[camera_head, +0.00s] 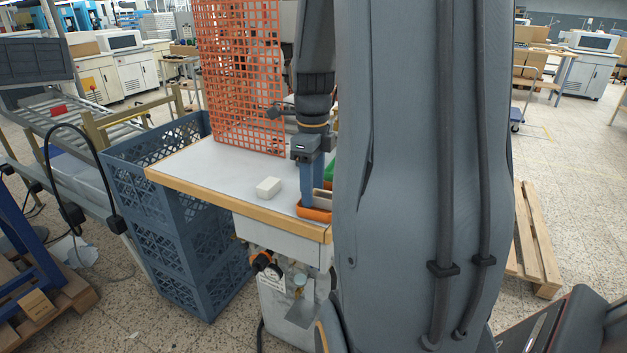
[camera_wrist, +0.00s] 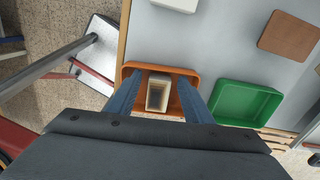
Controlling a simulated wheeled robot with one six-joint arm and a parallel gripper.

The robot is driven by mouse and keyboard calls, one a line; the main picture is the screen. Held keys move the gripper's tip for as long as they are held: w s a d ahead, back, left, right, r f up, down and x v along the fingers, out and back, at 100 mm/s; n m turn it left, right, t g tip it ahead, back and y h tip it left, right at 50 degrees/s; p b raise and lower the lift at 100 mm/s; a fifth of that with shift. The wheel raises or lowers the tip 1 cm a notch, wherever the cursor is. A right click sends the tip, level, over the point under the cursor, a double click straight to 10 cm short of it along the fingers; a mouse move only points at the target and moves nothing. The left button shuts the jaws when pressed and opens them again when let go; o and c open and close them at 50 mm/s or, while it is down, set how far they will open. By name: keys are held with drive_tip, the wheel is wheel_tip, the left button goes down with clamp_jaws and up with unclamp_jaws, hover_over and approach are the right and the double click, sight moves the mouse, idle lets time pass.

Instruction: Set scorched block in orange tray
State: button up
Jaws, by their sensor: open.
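The scorched block (camera_wrist: 158,92) is cream with a dark brown top. In the wrist view it sits inside the orange tray (camera_wrist: 187,73), within its walls. My gripper (camera_wrist: 160,82) is open, with a blue finger on each side of the block and a visible gap at each side. In the head view my gripper (camera_head: 313,190) points down over the orange tray (camera_head: 313,215) near the table's front edge. The block shows there only in part (camera_head: 322,199), beside a finger; my arm hides the tray's right side.
A plain cream block (camera_head: 269,187) lies on the table (camera_head: 215,168) left of the tray. A green tray (camera_wrist: 245,102) stands right of the orange one, and a brown slab (camera_wrist: 290,36) lies behind it. An orange mesh guard (camera_head: 237,75) rises at the back.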

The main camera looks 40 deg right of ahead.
wheel_tip(320, 180, up, 12)
drive_tip(key=b, duration=0.2)
drive_tip(key=a+f+n, duration=0.2)
drive_tip(key=n, duration=0.1)
drive_tip(key=w+a+f+n, duration=0.1)
drive_tip(key=a+f+n, duration=0.1)
drive_tip(key=a+n, duration=0.1)
drive_tip(key=a+f+n, duration=0.2)
drive_tip(key=f+n, duration=0.1)
drive_tip(key=shift+w+a, duration=0.2)
drive_tip(key=shift+a, duration=0.05)
drive_tip(key=s+a+f+n, duration=0.3)
drive_tip(key=a+f+n, duration=0.3)
drive_tip(key=n, duration=0.4)
drive_tip(key=s+a+f+n, duration=0.3)
drive_tip(key=a+f+n, duration=0.4)
drive_tip(key=a+n, duration=0.2)
drive_tip(key=n, duration=0.2)
drive_tip(key=shift+a+f+n+t, duration=0.15)
drive_tip(key=shift+a+n+t, duration=0.15)
drive_tip(key=shift+t, duration=0.1)
drive_tip(key=shift+d, duration=0.1)
